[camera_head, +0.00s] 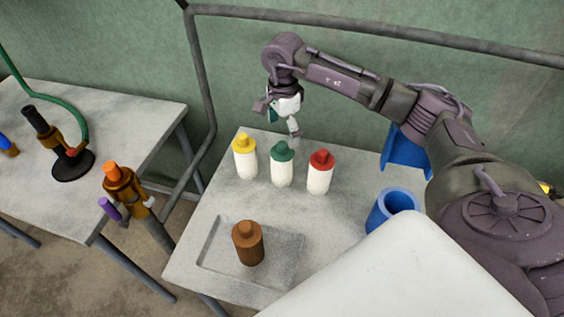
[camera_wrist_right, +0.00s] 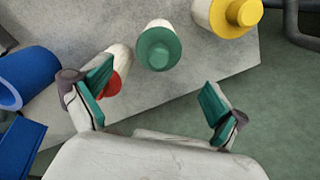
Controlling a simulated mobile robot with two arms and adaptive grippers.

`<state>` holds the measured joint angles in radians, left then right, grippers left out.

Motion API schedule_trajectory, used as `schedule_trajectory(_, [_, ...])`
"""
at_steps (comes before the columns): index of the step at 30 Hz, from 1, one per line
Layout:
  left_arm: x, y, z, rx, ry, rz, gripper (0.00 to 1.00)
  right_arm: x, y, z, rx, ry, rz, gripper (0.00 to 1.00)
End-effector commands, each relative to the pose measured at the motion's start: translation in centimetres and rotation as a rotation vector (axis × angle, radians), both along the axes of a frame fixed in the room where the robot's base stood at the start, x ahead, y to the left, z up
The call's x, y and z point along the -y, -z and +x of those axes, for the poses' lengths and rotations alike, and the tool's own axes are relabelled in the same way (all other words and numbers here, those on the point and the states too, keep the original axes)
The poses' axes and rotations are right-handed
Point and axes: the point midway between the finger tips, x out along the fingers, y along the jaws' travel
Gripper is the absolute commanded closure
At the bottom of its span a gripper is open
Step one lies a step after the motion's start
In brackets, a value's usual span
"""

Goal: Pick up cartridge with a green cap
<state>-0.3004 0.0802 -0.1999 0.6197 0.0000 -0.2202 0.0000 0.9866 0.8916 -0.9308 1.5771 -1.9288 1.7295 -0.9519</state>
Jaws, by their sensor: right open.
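The cartridge with a green cap (camera_head: 282,168) is white and stands upright on the table, between the yellow-capped cartridge (camera_head: 245,160) and the red-capped cartridge (camera_head: 320,175). My right gripper (camera_head: 289,122) is above and behind this row, apart from the green-capped cartridge. In the right wrist view my right gripper (camera_wrist_right: 156,97) is open and empty. The green cap (camera_wrist_right: 158,48) shows beyond the gap between its fingers. The red cap (camera_wrist_right: 110,84) is partly hidden by the left finger, and the yellow cap (camera_wrist_right: 243,12) is at the top right. My left gripper is not visible.
A brown bottle (camera_head: 248,246) stands in a shallow grey tray (camera_head: 286,258) at the table's front. A blue cup (camera_head: 392,206) is on the right, with a blue container (camera_head: 404,152) behind it. Another table (camera_head: 135,110) with several items stands left. Grey pipes (camera_head: 400,33) run along the wall.

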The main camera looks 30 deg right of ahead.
Motion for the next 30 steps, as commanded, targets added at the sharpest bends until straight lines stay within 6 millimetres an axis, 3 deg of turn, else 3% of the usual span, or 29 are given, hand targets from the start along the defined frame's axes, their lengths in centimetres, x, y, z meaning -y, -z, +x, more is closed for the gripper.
schedule_trajectory(3, [0.0, -0.4, 0.0, 0.001, 0.0, 0.0, 0.47, 0.0, 2.0, 0.0, -0.002, 0.001, 0.001, 0.03])
schedule_trajectory(11, [0.0, -0.8, 0.1, 0.001, 0.0, 0.0, 0.47, -0.1, 4.0, -0.1, -0.001, 0.001, 0.001, 0.03])
schedule_trajectory(21, [0.1, -2.1, 0.1, 0.001, 0.0, 0.0, 0.47, -0.6, 8.4, -0.4, 0.0, 0.001, 0.002, 0.03])
schedule_trajectory(29, [0.1, -2.1, 0.1, 0.001, 0.0, -0.001, 0.47, -0.6, 8.8, -0.4, 0.001, 0.001, 0.002, 0.03])
schedule_trajectory(30, [0.1, -2.1, 0.1, 0.001, 0.0, -0.001, 0.47, -0.6, 8.8, -0.4, 0.001, 0.001, 0.002, 0.08])
